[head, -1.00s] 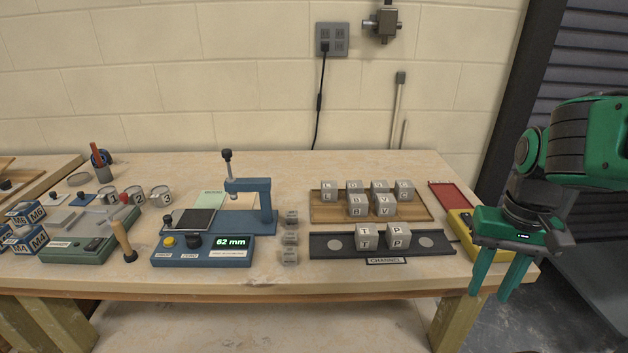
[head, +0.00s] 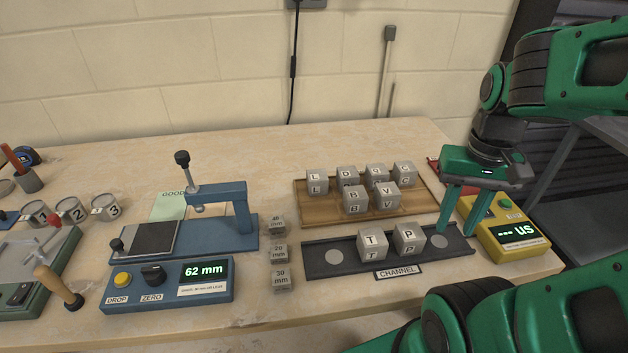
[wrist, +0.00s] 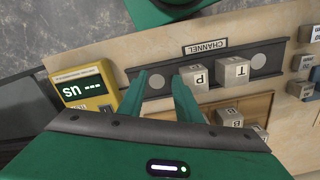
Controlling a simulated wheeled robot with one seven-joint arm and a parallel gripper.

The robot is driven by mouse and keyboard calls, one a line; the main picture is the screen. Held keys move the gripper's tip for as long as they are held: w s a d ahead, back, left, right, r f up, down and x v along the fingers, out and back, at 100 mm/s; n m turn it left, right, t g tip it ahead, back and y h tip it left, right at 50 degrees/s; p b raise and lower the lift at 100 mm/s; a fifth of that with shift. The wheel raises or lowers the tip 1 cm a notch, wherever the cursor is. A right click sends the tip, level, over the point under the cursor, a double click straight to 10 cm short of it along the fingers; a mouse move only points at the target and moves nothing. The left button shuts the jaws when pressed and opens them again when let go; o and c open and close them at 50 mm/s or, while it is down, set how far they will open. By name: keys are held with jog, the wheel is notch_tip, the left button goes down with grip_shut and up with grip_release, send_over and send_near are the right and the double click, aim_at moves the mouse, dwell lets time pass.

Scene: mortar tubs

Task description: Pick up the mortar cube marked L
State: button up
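The mortar cube marked L (head: 314,181) is grey and stands at the back left of the wooden tray (head: 426,208), beside the D cube (head: 347,177). It cannot be made out for certain in the wrist view. My gripper (head: 458,228) is open and empty, its fingers pointing down near the right end of the black channel rack, well to the right of the L cube. In the wrist view its two green fingers (wrist: 160,88) are spread apart, with the P cube (wrist: 194,79) just beyond them and nothing between them.
The T (head: 371,244) and P cubes stand on the channel rack (head: 310,259). B (head: 354,199), V (head: 384,197) and C (head: 404,174) share the tray. A yellow meter (head: 510,234) stands at right, small weights (head: 280,254) and a blue press (head: 242,212) at left.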

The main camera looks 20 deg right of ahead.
jog(key=shift+o, duration=1.2)
jog(key=o, duration=0.5)
jog(key=shift+s+r, duration=0.25)
jog(key=w+a+n, duration=0.1)
jog(key=w+n, duration=0.2)
jog(key=w, duration=0.2)
jog(key=w+a+r+n+y, duration=0.1)
jog(key=w+a+n, duration=0.1)
jog(key=w+n, duration=0.2)
jog(key=w+a+r+n+t, duration=0.1)
jog(key=w+n, duration=0.3)
jog(key=w, duration=0.3)
jog(key=shift+w+a+r, duration=0.2)
jog(key=shift+a+r, duration=0.05)
jog(key=shift+a, duration=0.1)
jog(key=n+y, duration=0.3)
jog(key=n, duration=0.8)
send_near(318, 174)
jog(key=x, duration=0.5)
jog(key=shift+w+a, duration=0.1)
jog(key=shift+a, duration=0.15)
jog(key=shift+x, duration=2.8)
